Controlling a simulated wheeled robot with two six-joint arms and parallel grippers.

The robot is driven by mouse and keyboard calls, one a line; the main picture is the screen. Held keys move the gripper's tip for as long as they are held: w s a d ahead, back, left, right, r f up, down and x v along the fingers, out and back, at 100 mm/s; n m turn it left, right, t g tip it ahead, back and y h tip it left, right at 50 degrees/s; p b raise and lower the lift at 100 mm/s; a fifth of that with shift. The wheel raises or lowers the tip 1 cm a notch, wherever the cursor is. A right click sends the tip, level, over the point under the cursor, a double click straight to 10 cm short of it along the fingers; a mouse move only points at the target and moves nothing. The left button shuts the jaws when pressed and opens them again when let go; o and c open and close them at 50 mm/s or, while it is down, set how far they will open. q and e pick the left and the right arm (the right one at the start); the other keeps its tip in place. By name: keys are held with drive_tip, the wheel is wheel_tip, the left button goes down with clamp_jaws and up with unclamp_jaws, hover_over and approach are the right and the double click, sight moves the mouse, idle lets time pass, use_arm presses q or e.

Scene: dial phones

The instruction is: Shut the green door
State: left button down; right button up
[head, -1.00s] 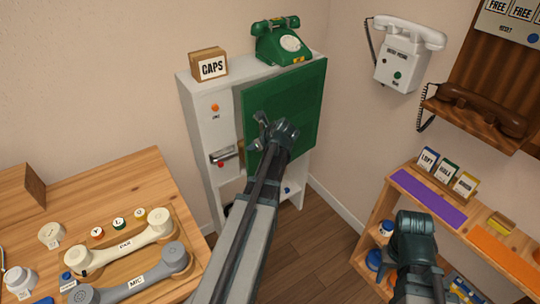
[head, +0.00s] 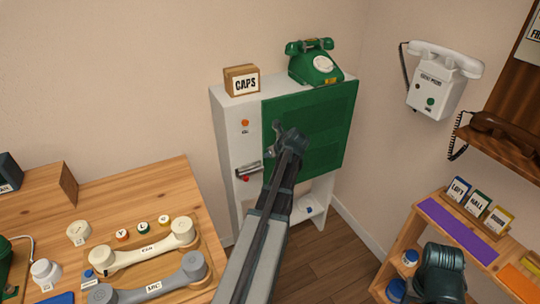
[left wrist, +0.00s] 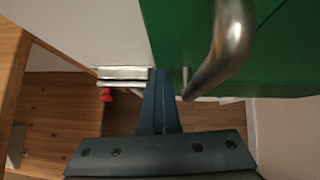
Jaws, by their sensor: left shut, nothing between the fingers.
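The green door (head: 325,120) is a flat panel on the front of the white cabinet (head: 228,125). It looks close to the cabinet front, but I cannot tell whether it is fully flush. In the left wrist view the door (left wrist: 180,45) fills the upper right, with a curved metal handle (left wrist: 228,45) in front of it. My left gripper (head: 277,130) is shut and empty at the door's left part, beside the handle; its fingers (left wrist: 158,90) point at the door's lower edge area. My right gripper (head: 440,270) is at lower right, its fingers hidden.
A green dial phone (head: 314,64) and a CAPS box (head: 242,81) stand on the cabinet. A metal latch (head: 249,168) is left of the door. A wooden table (head: 120,205) with handsets is at left, a shelf (head: 425,238) at right. Floor shows between them.

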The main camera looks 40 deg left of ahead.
use_arm(q)
drive_tip(key=s+d+r+p, duration=0.4)
drive_tip(key=d+r+p, duration=0.3)
drive_tip(key=d, duration=0.3)
drive_tip(key=shift+s, duration=0.15)
drive_tip(key=shift+d, duration=0.25)
drive_tip(key=s+d+n+g+h+p, duration=0.1)
drive_tip(key=s+d+n, duration=0.3)
drive_tip(key=d, duration=0.9)
drive_tip(key=s+d+n+g+h+p, duration=0.1)
drive_tip(key=s+d+n, duration=0.4)
drive_tip(key=d, duration=0.8)
drive_tip(key=s+d+n+h+p, duration=0.3)
drive_tip(key=s+d+n+h, duration=0.2)
drive_tip(key=d, duration=0.9)
drive_tip(key=f+n, duration=0.1)
drive_tip(key=n, duration=0.2)
drive_tip(key=shift+n+g, duration=0.3)
drive_tip(key=shift+g, duration=0.1)
